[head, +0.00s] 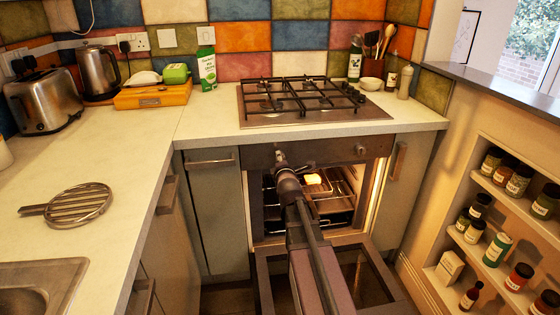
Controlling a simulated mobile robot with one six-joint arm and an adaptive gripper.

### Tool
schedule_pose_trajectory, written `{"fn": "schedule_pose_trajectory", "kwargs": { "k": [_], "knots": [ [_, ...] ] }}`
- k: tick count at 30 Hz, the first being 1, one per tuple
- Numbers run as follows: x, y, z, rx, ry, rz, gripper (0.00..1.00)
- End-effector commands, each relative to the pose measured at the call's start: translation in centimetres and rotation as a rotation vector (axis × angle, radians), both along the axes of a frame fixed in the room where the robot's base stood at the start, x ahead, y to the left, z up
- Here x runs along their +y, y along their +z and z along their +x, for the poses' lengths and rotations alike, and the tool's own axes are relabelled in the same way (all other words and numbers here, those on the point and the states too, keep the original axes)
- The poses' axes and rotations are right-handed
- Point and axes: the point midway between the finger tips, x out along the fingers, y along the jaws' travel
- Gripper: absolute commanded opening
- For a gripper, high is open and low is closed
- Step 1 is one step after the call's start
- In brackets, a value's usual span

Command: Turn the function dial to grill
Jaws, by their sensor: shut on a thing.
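The built-in oven has a dark control panel (325,153) under the hob. My gripper (280,158) is at the left part of this panel, shut on the function dial there. The gripper hides nearly all of that dial, so its pointer and markings cannot be read. Another dial (360,150) shows free at the right of the panel. The oven door (365,278) is open and lowered, with my arm passing above it. The oven cavity is lit, with wire racks (335,190) inside and a pale, bright item on a rack.
A gas hob (310,100) is set in the worktop (215,125) above the oven. A spice shelf (500,205) stands close on the right. Cabinets flank the oven. A round metal trivet (80,205), toaster (48,100) and kettle (98,72) are on the left worktop.

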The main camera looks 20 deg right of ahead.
Motion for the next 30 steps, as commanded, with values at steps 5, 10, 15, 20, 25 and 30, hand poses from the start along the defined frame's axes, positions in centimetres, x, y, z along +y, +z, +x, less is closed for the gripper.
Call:
{"fn": "schedule_pose_trajectory", "kwargs": {
  "k": [5,10,15,20,25,30],
  "knots": [
    [-0.02,0.18,0.25,-0.037,0.002,0.111,0.03],
    [-0.05,0.19,0.25,-0.069,0.001,0.22,0.03],
    [-0.1,0.2,0.24,-0.1,0.001,0.328,0.03],
    [-0.13,0.2,0.24,-0.129,0.0,0.432,0.03],
    [-0.18,0.2,0.24,-0.162,0.0,0.544,0.03],
    [-0.24,0.2,0.22,-0.196,-0.001,0.665,0.03]
  ]
}}
